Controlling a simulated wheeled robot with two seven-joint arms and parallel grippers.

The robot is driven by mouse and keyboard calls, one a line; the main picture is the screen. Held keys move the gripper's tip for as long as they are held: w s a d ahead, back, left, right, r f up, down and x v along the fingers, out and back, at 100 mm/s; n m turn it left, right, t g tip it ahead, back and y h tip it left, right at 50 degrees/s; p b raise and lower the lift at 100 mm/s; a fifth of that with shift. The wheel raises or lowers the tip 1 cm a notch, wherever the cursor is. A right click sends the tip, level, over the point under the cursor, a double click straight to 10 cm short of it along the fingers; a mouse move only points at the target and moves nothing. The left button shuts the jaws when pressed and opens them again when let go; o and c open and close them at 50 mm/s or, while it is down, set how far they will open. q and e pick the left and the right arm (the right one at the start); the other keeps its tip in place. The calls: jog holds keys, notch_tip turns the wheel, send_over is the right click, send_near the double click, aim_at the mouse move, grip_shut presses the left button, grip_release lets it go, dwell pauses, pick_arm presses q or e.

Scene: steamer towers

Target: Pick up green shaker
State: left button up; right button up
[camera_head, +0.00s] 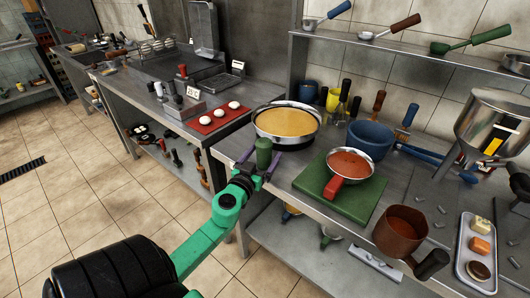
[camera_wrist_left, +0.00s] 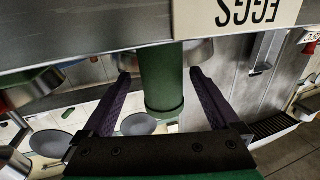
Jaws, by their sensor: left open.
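The green shaker (camera_head: 263,151), a dark green cylinder, stands upright at the front edge of the counter, just in front of the pan of yellow liquid. My left gripper (camera_head: 259,166) is at the shaker, with its purple fingers open on either side of it. In the left wrist view the shaker (camera_wrist_left: 161,82) shows between the two spread fingers of my left gripper (camera_wrist_left: 160,76), with a visible gap on each side. Its far end is hidden in that view. My right gripper is not in view.
A large pan of yellow liquid (camera_head: 287,122) stands close behind the shaker. To the right, a pan of red sauce (camera_head: 350,164) sits on a green board (camera_head: 318,190). A red mat (camera_head: 221,117) with eggs lies to the left, by an EGGS sign (camera_wrist_left: 241,12).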

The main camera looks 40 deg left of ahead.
pick_arm(q)
jog(key=x, duration=0.4)
jog(key=shift+a+p, duration=0.15)
jog(key=shift+p, duration=0.15)
jog(key=shift+w+f, duration=0.1)
jog(key=shift+f, duration=0.05)
grip_shut()
notch_tip(320, 180, up, 20)
jog(key=p, duration=1.1)
jog(key=c, duration=0.8)
grip_release()
grip_shut()
